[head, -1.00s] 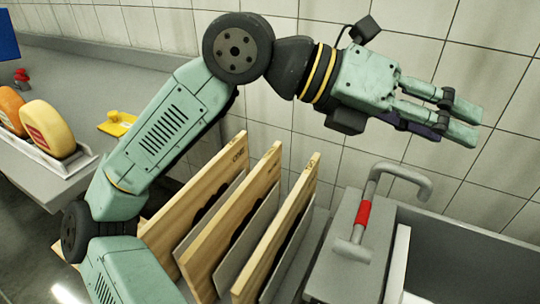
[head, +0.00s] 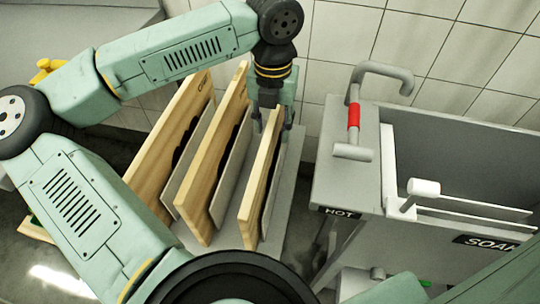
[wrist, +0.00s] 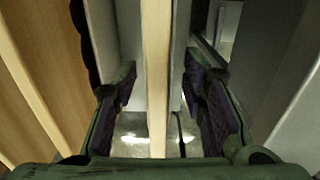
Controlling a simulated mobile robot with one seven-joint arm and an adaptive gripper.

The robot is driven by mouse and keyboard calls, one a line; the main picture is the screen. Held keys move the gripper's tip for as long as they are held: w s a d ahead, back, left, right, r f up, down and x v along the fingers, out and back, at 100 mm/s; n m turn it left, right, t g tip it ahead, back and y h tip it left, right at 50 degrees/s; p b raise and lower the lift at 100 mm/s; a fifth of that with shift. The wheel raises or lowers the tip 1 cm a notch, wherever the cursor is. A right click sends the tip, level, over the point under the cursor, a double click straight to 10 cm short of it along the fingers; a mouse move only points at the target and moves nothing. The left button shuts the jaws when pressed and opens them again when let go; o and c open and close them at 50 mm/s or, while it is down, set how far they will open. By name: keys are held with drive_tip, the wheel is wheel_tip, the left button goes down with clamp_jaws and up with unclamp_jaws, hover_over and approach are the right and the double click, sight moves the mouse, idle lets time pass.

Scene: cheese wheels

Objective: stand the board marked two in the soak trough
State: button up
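Several wooden boards stand on edge in a row: a left one (head: 168,150), a middle one (head: 212,160) and a right one (head: 256,190). The left board has a dark mark near its top, too small to read; I cannot tell which board is marked two. My gripper (head: 271,120) points down at the top of the right board. In the wrist view my gripper (wrist: 158,78) is open, its fingers on either side of a board's edge (wrist: 156,45), with gaps at both sides. The soak trough (head: 455,125) is at the right, labelled SOAK.
Grey plates stand between the boards in the grey rack (head: 287,210). A grey block labelled HOT, with a pipe carrying a red band (head: 353,115), stands between rack and trough. A white-knobbed fitting (head: 423,187) is at the trough's front.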

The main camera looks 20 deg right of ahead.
sight(270, 159)
drive_tip(key=f, duration=0.1)
drive_tip(key=f+p, duration=0.1)
drive_tip(key=f, duration=0.1)
drive_tip(key=f+p, duration=0.1)
drive_tip(key=f, duration=0.1)
drive_tip(key=shift+s+a+f, duration=0.25)
drive_tip(key=shift+s+a, duration=0.05)
drive_tip(key=shift+c, duration=0.5)
clamp_jaws()
drive_tip(key=shift+r, duration=0.1)
